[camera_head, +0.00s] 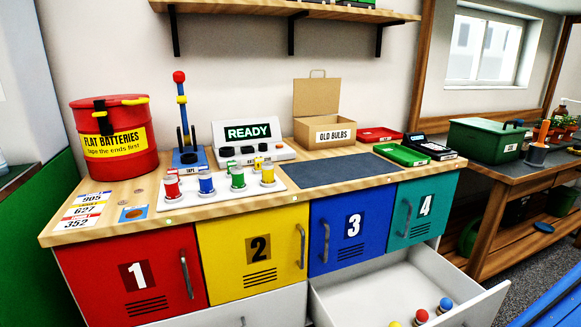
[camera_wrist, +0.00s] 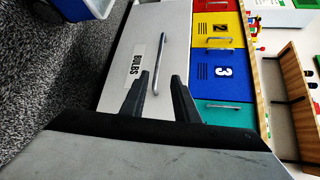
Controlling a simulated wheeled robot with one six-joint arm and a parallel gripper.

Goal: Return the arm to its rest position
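My gripper (camera_wrist: 159,75) shows only in the wrist view, its two dark fingers apart. In that view the fingers appear over a white drawer front (camera_wrist: 125,88) labelled BULBS, and its metal handle (camera_wrist: 161,60) shows between and beyond the fingertips. I cannot tell how far the handle is from the fingers; nothing is seen gripped. In the head view, an open white drawer (camera_head: 345,299) below doors 3 and 4 holds small red, blue and yellow-topped items (camera_head: 422,317). My arm is not seen in the head view.
A side bench (camera_head: 490,190) stands right. The open drawer juts out in front.

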